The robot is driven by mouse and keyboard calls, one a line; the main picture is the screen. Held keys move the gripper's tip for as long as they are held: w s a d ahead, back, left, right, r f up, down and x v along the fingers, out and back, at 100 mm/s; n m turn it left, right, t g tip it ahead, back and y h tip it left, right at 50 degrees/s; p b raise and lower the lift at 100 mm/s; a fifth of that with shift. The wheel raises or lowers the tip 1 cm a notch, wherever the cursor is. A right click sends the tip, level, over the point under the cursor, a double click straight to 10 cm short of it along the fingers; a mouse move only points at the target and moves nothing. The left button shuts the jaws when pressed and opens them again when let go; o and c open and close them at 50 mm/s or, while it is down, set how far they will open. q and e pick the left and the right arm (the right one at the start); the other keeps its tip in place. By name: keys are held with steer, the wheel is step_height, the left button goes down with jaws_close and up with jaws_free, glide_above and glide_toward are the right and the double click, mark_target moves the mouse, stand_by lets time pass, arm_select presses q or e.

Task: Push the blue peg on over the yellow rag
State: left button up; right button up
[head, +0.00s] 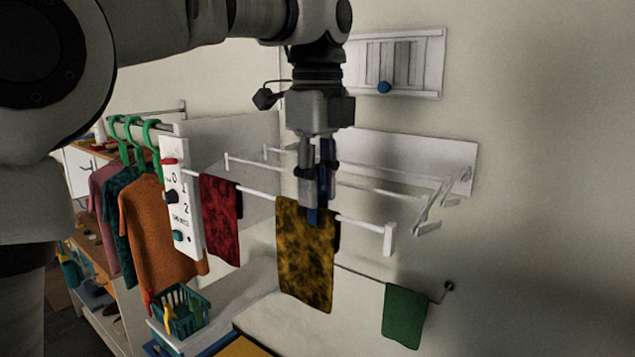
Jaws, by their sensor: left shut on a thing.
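The yellow rag (304,262), mottled with dark patches, hangs over a white rail in the middle of the head view. My left gripper (314,198) points straight down above the rag's top edge. It is shut on the blue peg (313,217), which shows as a small blue piece at the fingertips, in front of the rag's upper part. The fingers hide most of the peg. I cannot tell whether its jaws straddle the rag and rail or only stand before them. My right gripper is not in view.
A red rag (220,218) hangs on the same rail to the left, beside a white control panel (181,198). A green cloth (404,315) hangs lower right. Shirts on hangers (155,230) and a teal basket (181,309) stand left. White wall racks (400,190) are behind.

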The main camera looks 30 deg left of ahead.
mark_target(317, 165)
arm_select(q)
steer(key=shift+f+b, duration=0.6)
steer(key=shift+f, duration=0.25)
steer(key=o, duration=0.9)
steer(key=shift+r, duration=0.1)
step_height(317, 165, up, 7)
steer(key=p, duration=0.7)
